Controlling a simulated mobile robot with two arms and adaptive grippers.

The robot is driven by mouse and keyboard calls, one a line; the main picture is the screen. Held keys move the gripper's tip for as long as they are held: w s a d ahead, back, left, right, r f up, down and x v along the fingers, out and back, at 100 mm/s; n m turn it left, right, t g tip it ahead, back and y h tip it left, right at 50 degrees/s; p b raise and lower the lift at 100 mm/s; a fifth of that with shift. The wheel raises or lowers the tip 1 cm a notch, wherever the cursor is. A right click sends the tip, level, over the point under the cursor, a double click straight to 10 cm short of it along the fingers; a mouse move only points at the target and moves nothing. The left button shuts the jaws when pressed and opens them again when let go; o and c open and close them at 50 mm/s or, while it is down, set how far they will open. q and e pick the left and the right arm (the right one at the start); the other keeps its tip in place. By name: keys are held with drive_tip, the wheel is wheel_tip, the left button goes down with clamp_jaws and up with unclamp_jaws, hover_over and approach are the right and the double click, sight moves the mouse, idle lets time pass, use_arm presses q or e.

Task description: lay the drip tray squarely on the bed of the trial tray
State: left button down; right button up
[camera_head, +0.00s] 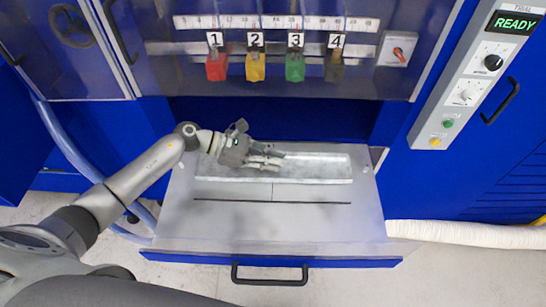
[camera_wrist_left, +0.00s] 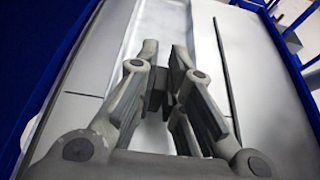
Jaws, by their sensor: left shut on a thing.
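The drip tray (camera_head: 322,168) is a long, shallow, silvery tray at the back of the pulled-out trial tray (camera_head: 300,230). Its long side runs nearly parallel to the dark slot in the bed. I cannot tell whether it rests fully on the bed or is slightly raised. My left gripper (camera_head: 281,160) reaches over it from the left, with its fingers shut on it near its middle. The left wrist view shows the fingers (camera_wrist_left: 163,50) over the pale drip tray (camera_wrist_left: 129,38), with small dark pieces between them. The grip point itself is hidden. My right gripper is out of view.
The dark slot (camera_head: 270,201) crosses the bed in front of the drip tray; the bed's front part is clear. A black handle (camera_head: 270,280) is on the tray's blue front. Numbered coloured tags (camera_head: 255,67) hang above the opening. A white hose (camera_head: 460,235) lies at right.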

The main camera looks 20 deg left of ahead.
use_arm(q)
drive_tip(key=shift+f, duration=0.15)
drive_tip(key=c, duration=1.6)
unclamp_jaws()
drive_tip(key=shift+o, duration=0.3)
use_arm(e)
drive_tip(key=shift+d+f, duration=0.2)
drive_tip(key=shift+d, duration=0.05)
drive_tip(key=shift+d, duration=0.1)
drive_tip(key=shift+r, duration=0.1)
use_arm(q)
drive_tip(key=shift+r, duration=0.3)
drive_tip(key=b+v, duration=0.1)
drive_tip(key=v, duration=0.2)
drive_tip(key=b+v, duration=0.1)
drive_tip(key=v, duration=0.3)
drive_tip(key=b+v, duration=0.2)
drive_tip(key=v, duration=0.1)
drive_tip(key=shift+s+a+f, duration=0.15)
drive_tip(key=shift+a+f, duration=0.05)
drive_tip(key=shift+a, duration=0.25)
drive_tip(key=shift+s+a+r, duration=0.15)
drive_tip(key=shift+a+r, duration=0.25)
drive_tip(key=shift+a, duration=0.1)
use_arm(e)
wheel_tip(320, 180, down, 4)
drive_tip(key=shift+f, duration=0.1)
